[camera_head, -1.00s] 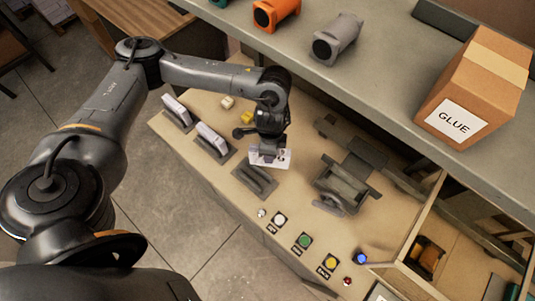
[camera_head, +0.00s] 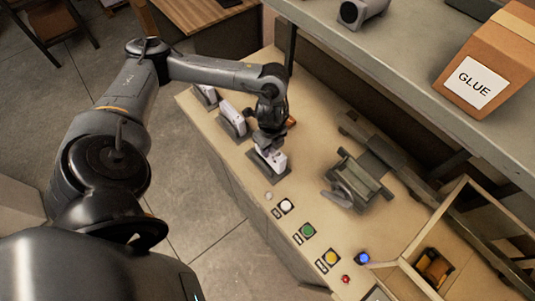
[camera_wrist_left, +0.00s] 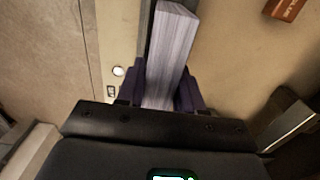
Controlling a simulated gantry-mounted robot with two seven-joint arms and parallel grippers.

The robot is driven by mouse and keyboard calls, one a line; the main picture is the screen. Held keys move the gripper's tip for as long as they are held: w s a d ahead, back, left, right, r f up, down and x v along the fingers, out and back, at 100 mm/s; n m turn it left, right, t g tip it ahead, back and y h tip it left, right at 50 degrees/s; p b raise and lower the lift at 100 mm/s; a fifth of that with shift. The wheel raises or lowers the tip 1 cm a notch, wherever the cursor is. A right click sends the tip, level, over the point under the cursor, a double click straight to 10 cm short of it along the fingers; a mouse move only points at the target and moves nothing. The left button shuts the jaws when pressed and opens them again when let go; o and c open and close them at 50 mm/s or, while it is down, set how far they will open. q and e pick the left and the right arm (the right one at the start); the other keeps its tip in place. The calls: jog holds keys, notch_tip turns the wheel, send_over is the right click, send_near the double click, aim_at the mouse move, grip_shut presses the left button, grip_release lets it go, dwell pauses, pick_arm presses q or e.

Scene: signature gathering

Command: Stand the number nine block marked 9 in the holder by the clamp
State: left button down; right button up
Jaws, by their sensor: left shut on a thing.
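My left gripper (camera_head: 270,137) is shut on a pale, thin block (camera_head: 277,160) with a dark mark on its face, too small to read now. The left wrist view shows the block's striped edge (camera_wrist_left: 172,50) between the two fingers (camera_wrist_left: 163,84). The block stands upright at the dark holder (camera_head: 257,160) nearest the grey clamp (camera_head: 357,181). The block's lower edge appears to be at the holder's slot, but I cannot tell how deeply it sits. My right gripper is not in view.
Two more holders with pale blocks (camera_head: 233,118) (camera_head: 207,95) stand in line further up the bench. White, green (camera_head: 308,230), yellow and blue buttons lie toward the front. A shelf with a GLUE box (camera_head: 482,78) overhangs the back.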

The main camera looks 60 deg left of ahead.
pick_arm(q)
jog(key=shift+a+f, duration=0.25)
jog(key=shift+a, duration=0.25)
jog(key=shift+a+f, duration=0.2)
jog(key=shift+a, duration=0.25)
notch_tip(320, 180, down, 3)
jog(key=shift+f+p, duration=0.2)
jog(key=shift+p, duration=0.25)
jog(key=shift+f, duration=0.35)
jog(key=shift+f, duration=0.15)
jog(key=c, duration=0.7)
grip_release()
